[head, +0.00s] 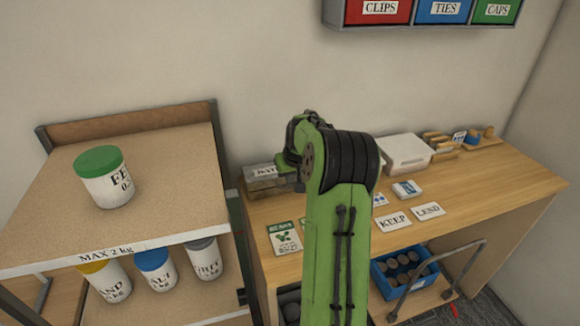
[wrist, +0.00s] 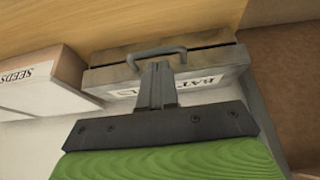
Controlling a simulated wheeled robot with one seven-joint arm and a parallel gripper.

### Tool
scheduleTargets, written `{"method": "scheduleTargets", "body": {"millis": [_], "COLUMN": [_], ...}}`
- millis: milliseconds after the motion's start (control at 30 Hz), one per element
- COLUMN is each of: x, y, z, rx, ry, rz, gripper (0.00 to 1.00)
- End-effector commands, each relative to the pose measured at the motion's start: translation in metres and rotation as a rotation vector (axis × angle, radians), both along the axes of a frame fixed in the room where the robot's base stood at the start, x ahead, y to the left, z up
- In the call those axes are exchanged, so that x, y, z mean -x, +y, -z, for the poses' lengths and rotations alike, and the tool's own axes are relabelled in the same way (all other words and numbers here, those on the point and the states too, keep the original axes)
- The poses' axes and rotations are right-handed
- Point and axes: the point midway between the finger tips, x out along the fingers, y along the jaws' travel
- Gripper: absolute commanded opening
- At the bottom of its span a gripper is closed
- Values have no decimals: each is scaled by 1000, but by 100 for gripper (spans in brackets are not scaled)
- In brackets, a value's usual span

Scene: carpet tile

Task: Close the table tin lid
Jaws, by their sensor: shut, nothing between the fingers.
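The table tin is a grey metal box (head: 268,187) on the wooden table, left of my green arm in the head view. A white label starting "BAT" shows on it, and my arm hides its right part. In the wrist view the tin (wrist: 112,78) spans the upper middle, with a grey wire handle (wrist: 158,53) and a dark line along its upper edge. I cannot tell how far the lid is open. My gripper (wrist: 159,68) is shut and empty, its fingertips in front of the label and close to the handle. Contact is unclear. The arm hides its fingertips in the head view.
A box marked SEEDS (wrist: 38,78) is left of the tin in the wrist view. Cards marked KEEP (head: 392,222) and LEND (head: 428,211) and a white lidded box (head: 405,153) are on the table (head: 490,185). A shelf (head: 165,165) with jars stands left.

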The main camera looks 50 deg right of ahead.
Motion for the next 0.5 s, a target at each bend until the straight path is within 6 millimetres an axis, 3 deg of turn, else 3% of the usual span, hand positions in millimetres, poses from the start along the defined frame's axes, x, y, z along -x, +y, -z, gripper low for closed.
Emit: {"method": "scheduleTargets", "body": {"millis": [500], "x": [3], "y": [1], "z": [11], "rx": [18], "ry": [-26], "rz": [0], "gripper": [0]}}
